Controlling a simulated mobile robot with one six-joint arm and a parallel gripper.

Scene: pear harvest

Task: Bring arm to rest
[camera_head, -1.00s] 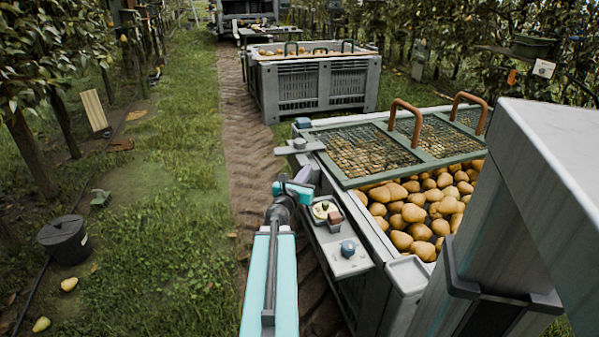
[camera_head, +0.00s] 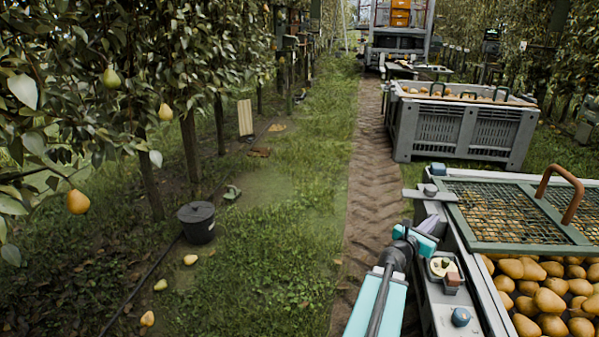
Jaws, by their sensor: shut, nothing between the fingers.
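My arm reaches up from the bottom of the head view, just left of the near bin, its teal and white link pointing forward. My gripper (camera_head: 428,224) is at its far end, beside the bin's left side near the small side shelf. It is shut and holds nothing that I can see. The fingertips are small in this view.
The near bin (camera_head: 478,284) holds many pears under a green mesh lid (camera_head: 520,212). Another grey bin (camera_head: 462,130) stands farther along the dirt track. A black bucket (camera_head: 197,222) and fallen pears (camera_head: 160,285) lie left on grass. Pears (camera_head: 78,202) hang at far left.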

